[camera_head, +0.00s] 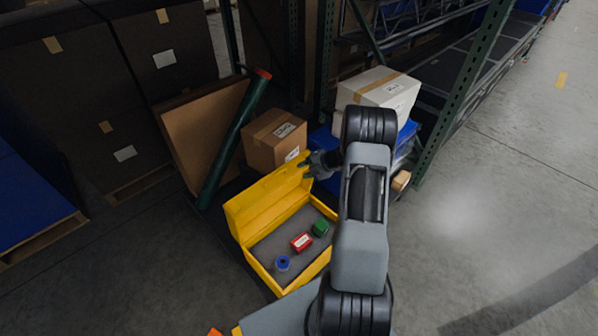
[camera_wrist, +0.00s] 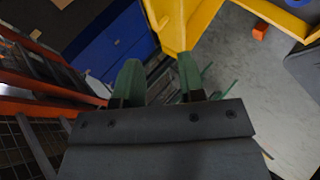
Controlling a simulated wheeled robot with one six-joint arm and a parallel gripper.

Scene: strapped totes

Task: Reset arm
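My arm reaches forward in the head view. My gripper (camera_head: 305,165) is at the upper right edge of the yellow tote's raised lid (camera_head: 265,203). In the wrist view my gripper (camera_wrist: 158,75) shows two green fingertips apart, with nothing visible between them. Part of the yellow tote (camera_wrist: 185,25) lies just beyond the fingertips; I cannot tell whether they touch it. The tote (camera_head: 262,273) stands open on the floor. On its grey inside lie a blue round item (camera_head: 282,263), a red box (camera_head: 301,242) and a green item (camera_head: 320,228).
A brown carton (camera_head: 274,140) stands behind the tote, and a white carton (camera_head: 378,92) sits on a blue tote at the back right. A green post with a red end (camera_head: 232,140) leans at the left. Green rack uprights (camera_head: 462,85) stand behind. Floor at the right is clear.

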